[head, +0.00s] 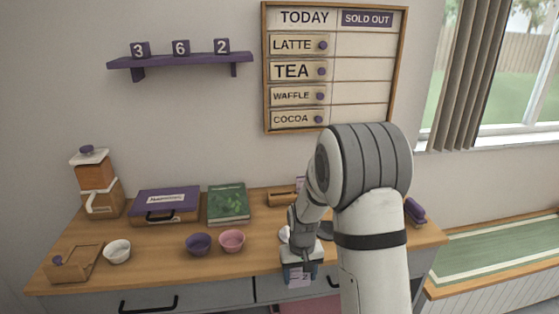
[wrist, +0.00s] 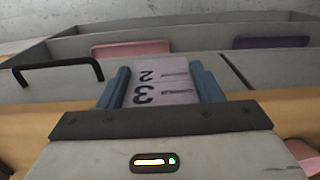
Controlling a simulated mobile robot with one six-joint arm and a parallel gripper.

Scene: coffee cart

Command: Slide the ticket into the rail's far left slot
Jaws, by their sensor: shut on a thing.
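My gripper (head: 300,272) is shut on a pale ticket (wrist: 160,92) with dark printed digits, which lies between the two blue fingers in the wrist view. In the head view the ticket (head: 299,282) hangs below the fingers, at the table's front edge. A small wooden block (head: 280,196), which looks like the rail, stands at the back of the table, left of my arm. A purple-marked card shows at its right end. My arm hides its right part, and its slots cannot be made out.
A pink bowl (head: 232,241) and a dark purple bowl (head: 198,244) stand left of the gripper. A green book (head: 228,204) and a purple-topped case (head: 165,205) lie behind them. Grey drawer fronts with a black handle (wrist: 58,70) are below the table edge.

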